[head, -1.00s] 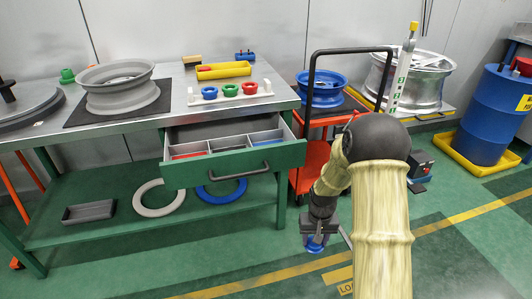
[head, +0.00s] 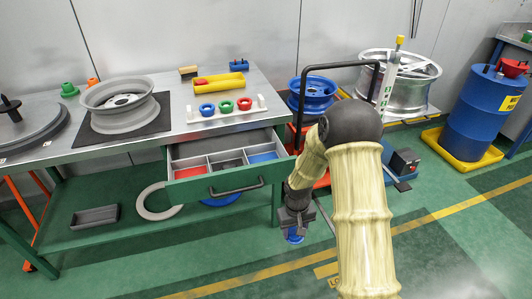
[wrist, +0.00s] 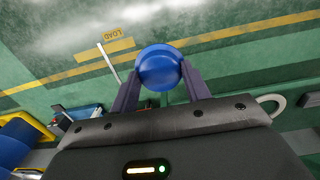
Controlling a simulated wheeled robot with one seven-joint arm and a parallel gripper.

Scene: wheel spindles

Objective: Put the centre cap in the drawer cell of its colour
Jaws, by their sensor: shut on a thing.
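My gripper (head: 294,232) is shut on a blue centre cap (head: 294,238), held low over the floor, to the right of the bench and below the drawer's height. In the wrist view the round blue cap (wrist: 160,67) sits between the two dark fingers. The green drawer (head: 226,188) stands open under the bench top. Its three cells show a red floor (head: 190,172) at left, a dark grey one (head: 227,163) in the middle and a blue one (head: 263,157) at right. My gripper is in front of and right of the drawer, apart from it.
The bench top (head: 175,100) bears a grey wheel (head: 118,105), a rack of coloured rings (head: 227,110) and a yellow tray (head: 222,84). A red cart with a black handle (head: 347,66) stands close behind my arm. Open floor lies in front of the bench.

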